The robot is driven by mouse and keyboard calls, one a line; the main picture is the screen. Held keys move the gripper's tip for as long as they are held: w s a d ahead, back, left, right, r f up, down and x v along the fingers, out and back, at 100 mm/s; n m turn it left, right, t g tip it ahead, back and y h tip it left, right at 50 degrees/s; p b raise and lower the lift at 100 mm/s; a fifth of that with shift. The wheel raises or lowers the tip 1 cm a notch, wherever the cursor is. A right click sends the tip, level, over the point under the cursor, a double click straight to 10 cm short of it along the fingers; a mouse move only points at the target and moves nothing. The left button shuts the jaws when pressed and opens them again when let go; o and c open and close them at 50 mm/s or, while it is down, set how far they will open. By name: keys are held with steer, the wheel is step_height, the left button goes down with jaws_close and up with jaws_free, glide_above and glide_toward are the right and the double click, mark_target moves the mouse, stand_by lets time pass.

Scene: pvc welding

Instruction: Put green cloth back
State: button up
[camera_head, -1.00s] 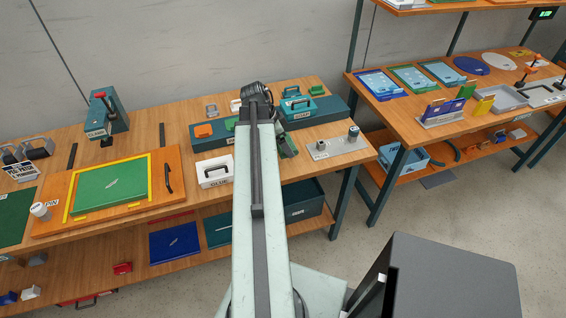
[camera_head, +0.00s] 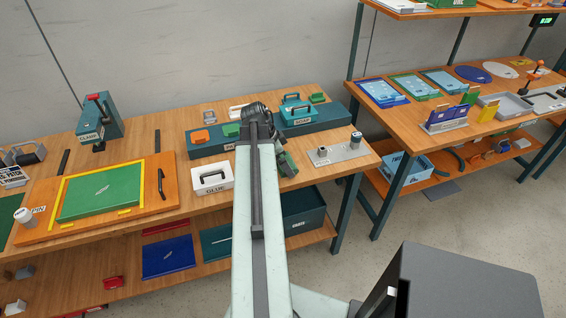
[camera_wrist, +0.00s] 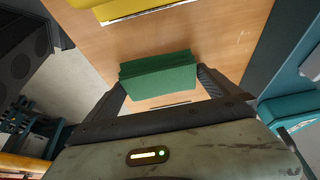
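The green cloth (camera_wrist: 158,75) shows as a thick, folded, block-like piece in the middle of the wrist view. My gripper (camera_wrist: 163,85) has one dark finger against each side of it and appears shut on it. Bare wood shows beyond the cloth; I cannot tell how far above the table it is. In the head view, my gripper (camera_head: 287,163) is over the front right part of the left workbench, just right of the white GLUE box, and my arm partly hides it.
The white GLUE box (camera_head: 212,180) and the metal plate with pegs (camera_head: 340,153) flank my gripper on the left bench (camera_head: 130,160). The teal case (camera_head: 320,120) stands behind. A yellow piece (camera_wrist: 130,8) lies beyond the cloth. The second bench (camera_head: 400,125) is at right.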

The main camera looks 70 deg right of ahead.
steer(key=shift+r, duration=0.1)
steer(key=shift+r+p, duration=0.3)
steer(key=shift+p, duration=0.1)
steer(key=p+v, duration=1)
steer(key=v, duration=0.1)
steer(key=shift+r+p, duration=0.25)
steer(key=shift+p, duration=0.05)
steer(key=shift+w+a, duration=0.1)
steer(key=shift+a, duration=0.05)
